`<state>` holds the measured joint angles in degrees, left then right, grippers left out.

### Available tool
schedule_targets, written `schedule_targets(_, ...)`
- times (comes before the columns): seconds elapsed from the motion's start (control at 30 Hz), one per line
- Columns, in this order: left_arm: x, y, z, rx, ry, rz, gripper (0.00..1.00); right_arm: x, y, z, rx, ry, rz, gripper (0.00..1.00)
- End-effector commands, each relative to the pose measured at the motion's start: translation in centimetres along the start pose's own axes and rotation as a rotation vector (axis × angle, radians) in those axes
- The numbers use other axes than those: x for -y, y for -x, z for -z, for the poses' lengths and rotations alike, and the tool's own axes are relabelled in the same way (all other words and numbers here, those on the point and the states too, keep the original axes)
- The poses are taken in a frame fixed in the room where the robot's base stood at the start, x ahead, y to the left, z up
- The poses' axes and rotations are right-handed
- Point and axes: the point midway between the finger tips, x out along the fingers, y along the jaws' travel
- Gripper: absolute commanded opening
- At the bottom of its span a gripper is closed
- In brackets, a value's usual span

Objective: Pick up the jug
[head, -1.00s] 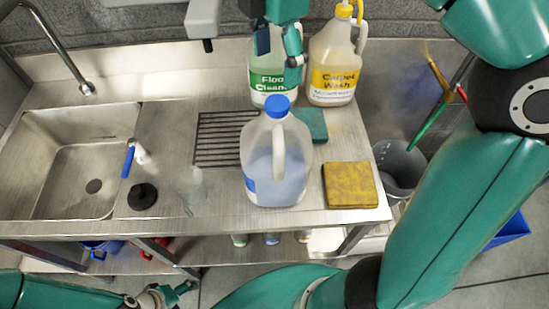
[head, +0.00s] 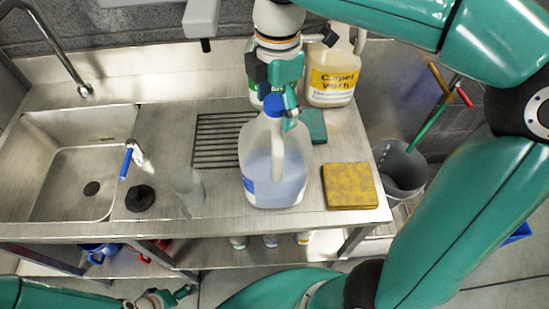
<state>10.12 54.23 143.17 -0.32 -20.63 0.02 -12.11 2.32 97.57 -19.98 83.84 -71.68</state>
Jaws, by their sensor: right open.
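The jug (head: 262,186) stands upright on the steel counter, translucent with a blue cap (head: 273,105) and a handle facing me. It holds bluish liquid. My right gripper (head: 281,112) reaches down from above, just at the cap, with a finger on either side of it. It is open, and I cannot tell whether a finger touches the jug. My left gripper (head: 172,298) is low at the bottom edge, in front of the counter and away from the jug; its jaws are too small to read.
A yellow-brown pad (head: 350,187) lies right of the jug and a green pad (head: 313,126) behind it. A carpet wash bottle (head: 332,84) and a partly hidden floor cleaner bottle stand behind.

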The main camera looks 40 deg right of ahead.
Motion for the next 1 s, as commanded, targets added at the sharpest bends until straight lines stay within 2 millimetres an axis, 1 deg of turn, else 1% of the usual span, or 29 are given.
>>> schedule_targets(0.1,0.00,0.00,0.00,0.000,0.000,0.000,0.74,0.00,0.04,-0.01,0.000,0.000,-0.001,0.76)
schedule_targets(0.13,0.00,0.00,0.00,0.000,0.000,0.000,0.74,0.00,0.04,0.00,0.000,0.000,0.000,0.72)
schedule_targets(0.47,0.00,0.00,0.00,0.000,0.000,0.000,0.74,-0.01,0.04,0.02,0.000,0.001,0.000,0.17)
schedule_targets(0.5,0.00,0.00,-0.01,0.000,0.000,0.000,0.74,-0.01,0.04,0.02,0.000,0.001,0.000,0.11)
schedule_targets(0.57,0.00,-0.01,-0.01,0.000,0.000,0.000,0.74,-0.01,0.03,0.03,0.000,0.001,0.000,0.01)
schedule_targets(1.0,-0.01,0.03,-0.01,0.000,0.000,0.000,0.74,-0.08,0.26,0.06,-0.001,0.001,-0.004,0.00)
